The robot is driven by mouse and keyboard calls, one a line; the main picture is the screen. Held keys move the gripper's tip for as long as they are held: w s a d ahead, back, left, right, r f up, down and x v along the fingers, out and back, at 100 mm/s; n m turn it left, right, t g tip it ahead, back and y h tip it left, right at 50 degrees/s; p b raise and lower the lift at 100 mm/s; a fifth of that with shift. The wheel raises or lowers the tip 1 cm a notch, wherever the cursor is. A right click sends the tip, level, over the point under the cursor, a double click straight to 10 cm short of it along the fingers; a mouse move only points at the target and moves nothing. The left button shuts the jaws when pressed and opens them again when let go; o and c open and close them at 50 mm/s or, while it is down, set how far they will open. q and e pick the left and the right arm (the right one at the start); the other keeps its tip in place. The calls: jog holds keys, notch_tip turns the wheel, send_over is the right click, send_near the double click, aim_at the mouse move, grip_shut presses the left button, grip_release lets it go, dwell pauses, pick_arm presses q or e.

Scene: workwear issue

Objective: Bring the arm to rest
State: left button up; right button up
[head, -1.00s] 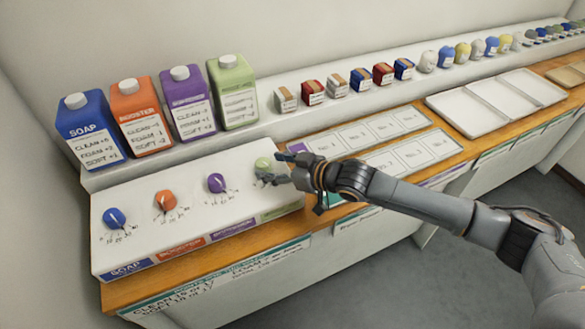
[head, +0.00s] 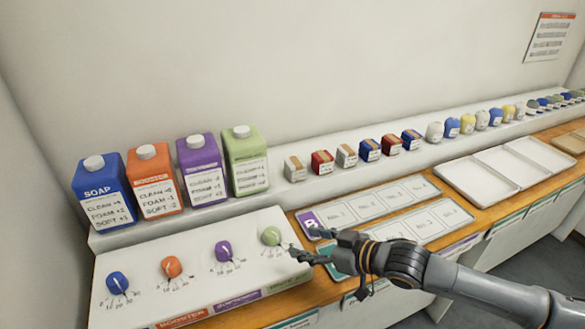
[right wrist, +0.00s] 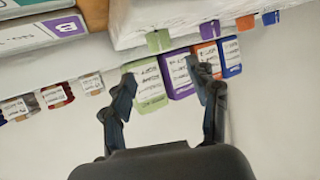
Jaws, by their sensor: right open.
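My right gripper (head: 309,245) is open and empty, in front of the dial panel's right end, just right of the green dial (head: 271,236). Its two spread fingers also show in the right wrist view (right wrist: 166,84), with nothing between them in their grip. The blue dial (head: 117,282), orange dial (head: 171,266) and purple dial (head: 223,251) stand in a row on the white panel (head: 196,277). I cannot tell whether a fingertip touches the panel's edge. My left gripper is not in view.
Blue (head: 103,190), orange (head: 153,179), purple (head: 202,168) and green (head: 246,160) cartons stand behind the panel. Small boxes and rounded items line the ledge to the right. Numbered cards (head: 375,205) and white trays (head: 477,181) lie on the counter.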

jog(key=s+a+f, duration=0.1)
jog(key=s, duration=0.2)
jog(key=s+a+f+h, duration=0.1)
jog(key=s+a+f, duration=0.1)
jog(key=s, duration=0.1)
jog(key=s+a+f+m+h, duration=0.1)
jog(key=s+a, duration=0.1)
jog(key=s, duration=0.1)
jog(key=shift+a+f+g, duration=0.15)
jog(key=shift+f+g, duration=0.05)
jog(key=shift+g, duration=0.1)
jog(key=s+d+f+m+g+h, duration=0.3)
jog(key=s+d+f+h, duration=0.15)
jog(key=s+d, duration=0.5)
jog(key=s+d+f+m+g+h, duration=0.2)
jog(key=s+d+f+m+h, duration=0.15)
jog(key=s+d+f, duration=0.4)
notch_tip(320, 180, down, 23)
jog(key=s+g, duration=0.1)
jog(key=s, duration=0.2)
jog(key=s+d+f, duration=0.1)
jog(key=s+f, duration=0.7)
jog(key=s+d+f+g, duration=0.1)
jog(key=s+d+f, duration=0.1)
jog(key=s+f, duration=0.6)
jog(key=shift+s+d+f, duration=0.25)
jog(key=shift+s+f, duration=0.1)
jog(key=shift+s, duration=0.1)
